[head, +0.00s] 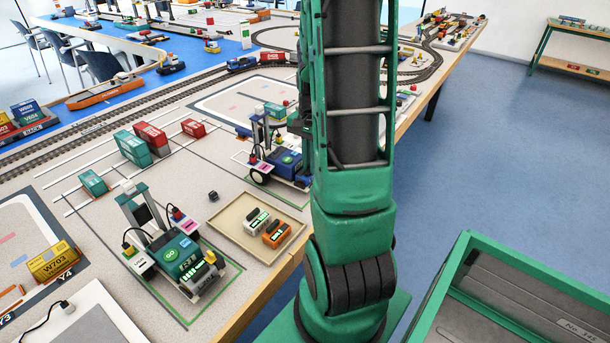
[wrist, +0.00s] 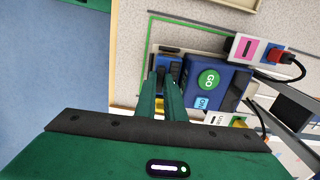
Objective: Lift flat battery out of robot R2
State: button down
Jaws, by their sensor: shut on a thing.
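A blue wheeled toy robot (head: 284,165) with a GO button stands on the table, partly behind my arm in the head view. I take it for R2, but cannot read its name. In the wrist view its blue body (wrist: 215,85) fills the centre right. My gripper (wrist: 170,80) points down at its end, with both green fingers close together on a blue and dark block (wrist: 163,63), which I take for the flat battery. The block sits at the robot's end; whether it has left its bay I cannot tell. The head view hides my fingertips behind the arm.
A beige tray (head: 228,225) near the table edge holds a white battery (head: 257,220) and an orange battery (head: 277,234). A green toy robot (head: 180,258) stands to its left. Red and green containers (head: 133,148) stand beyond. A small dark cube (head: 213,196) lies behind the tray.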

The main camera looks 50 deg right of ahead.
jog(key=shift+r, duration=0.2)
jog(key=shift+r, duration=3.35)
